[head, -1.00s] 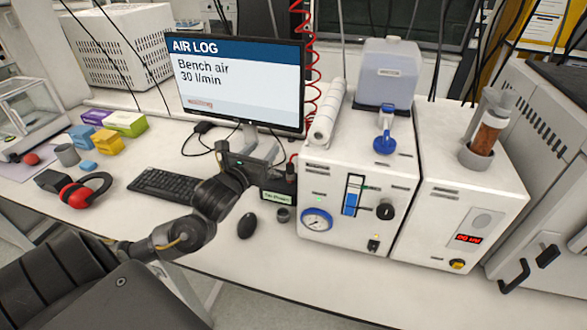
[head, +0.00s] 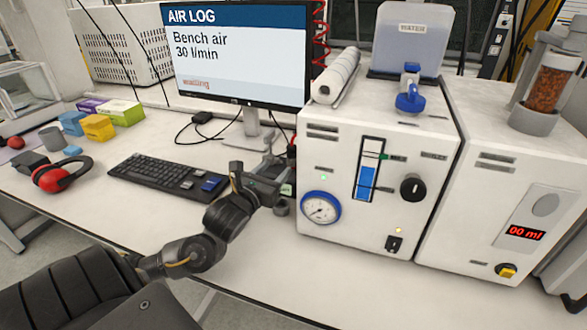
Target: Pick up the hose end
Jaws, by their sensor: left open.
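The red coiled hose (head: 320,35) hangs at the right edge of the monitor. A short red piece with a dark fitting (head: 291,150), likely the hose end, shows low between the monitor foot and the white instrument; much of it is hidden. My left gripper (head: 277,172) is open over the bench, just in front of and below that fitting. I see nothing held in it, and I cannot tell whether a finger touches the fitting. My right gripper is out of view.
The white instrument with a gauge (head: 321,207) stands close to the right of my left gripper. The monitor (head: 236,55) is behind, and the keyboard (head: 168,176) lies to the left. The front bench strip is clear.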

